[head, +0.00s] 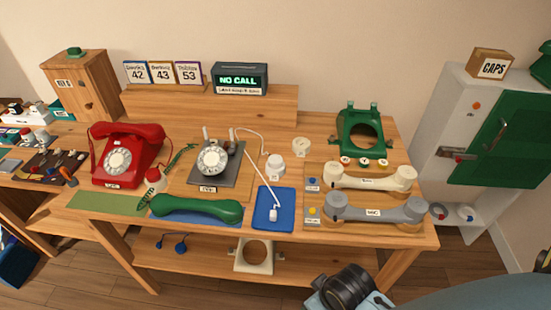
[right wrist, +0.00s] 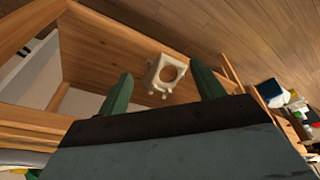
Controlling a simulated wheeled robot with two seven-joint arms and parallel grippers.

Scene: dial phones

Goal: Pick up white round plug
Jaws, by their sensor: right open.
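On the blue mat (head: 262,222) in the head view lies a small white plug (head: 272,215) on a white cord; its shape is too small to make out. A white round knob-like piece (head: 274,168) stands behind the mat on the table. I cannot tell for sure which of the two is the white round plug. My right gripper (right wrist: 162,88) is open and empty in the right wrist view, with its two green fingers apart. It is below the tabletop and away from both pieces. My left gripper is not in view.
The table holds a red phone (head: 126,158), a dial unit (head: 213,162), a green handset (head: 196,209), a cream handset (head: 370,180), a grey handset (head: 375,212) and a green phone shell (head: 364,125). A cream shell (head: 254,257) sits on the lower shelf, also seen in the right wrist view (right wrist: 155,80).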

